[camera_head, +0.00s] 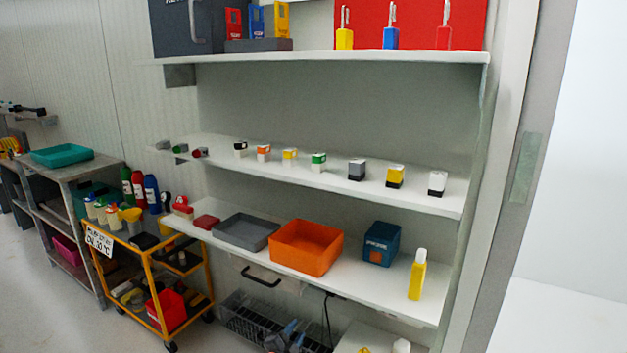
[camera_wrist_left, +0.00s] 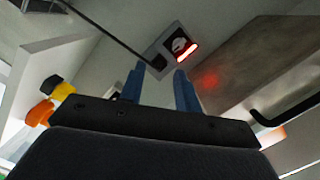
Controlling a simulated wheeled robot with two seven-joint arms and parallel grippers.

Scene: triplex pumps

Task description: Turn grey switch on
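In the left wrist view a small grey box-shaped switch (camera_wrist_left: 164,58) with a red-glowing face (camera_wrist_left: 180,45) and a dark cable lies just beyond my fingertips. I cannot tell whether its rocker is on or off, or whether a finger touches it. My left gripper (camera_wrist_left: 160,80) is open, its two blue fingers apart with nothing between them. In the head view the left gripper (camera_head: 285,338) is low, under the bottom shelf. A grey-topped block (camera_head: 357,169) stands on the middle shelf, far above the gripper. My right gripper is not in view.
The bottom shelf (camera_head: 375,292) is above the gripper, with an orange bin (camera_head: 306,247) and a grey tray (camera_head: 246,232). A black handle (camera_head: 261,277) hangs below it; a wire rack (camera_head: 255,318) is left of the gripper. A yellow trolley (camera_head: 150,282) stands further left.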

